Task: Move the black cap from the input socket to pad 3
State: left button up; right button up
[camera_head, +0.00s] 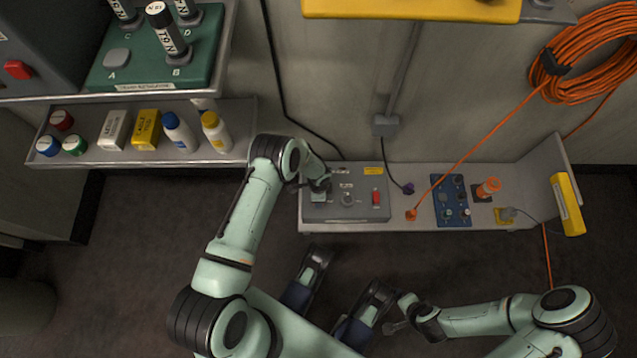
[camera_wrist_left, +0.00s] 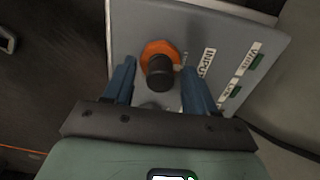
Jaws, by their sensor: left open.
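The black cap (camera_wrist_left: 160,72) sits on an orange ring on the grey panel (camera_wrist_left: 205,25), beside a label reading INPUT, in the left wrist view. My left gripper (camera_wrist_left: 158,68) is open, with one blue finger on each side of the cap; contact cannot be told. In the head view my left gripper (camera_head: 319,190) is over the left part of the grey control box (camera_head: 373,207) and hides the cap. A blue board (camera_head: 452,202) with several small pads lies on the bench; its numbers are too small to read. My right gripper (camera_head: 398,318) is low in front of the bench, away from it.
A shelf (camera_head: 215,155) with bottles and boxes is at left. A yellow panel (camera_head: 410,8) hangs above.

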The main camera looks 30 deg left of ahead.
dwell(0.4)
pick_arm(q)
grip_shut()
jog(key=shift+r, duration=0.1)
jog(key=shift+r+p, duration=1.4)
jog(key=shift+r, duration=1.55)
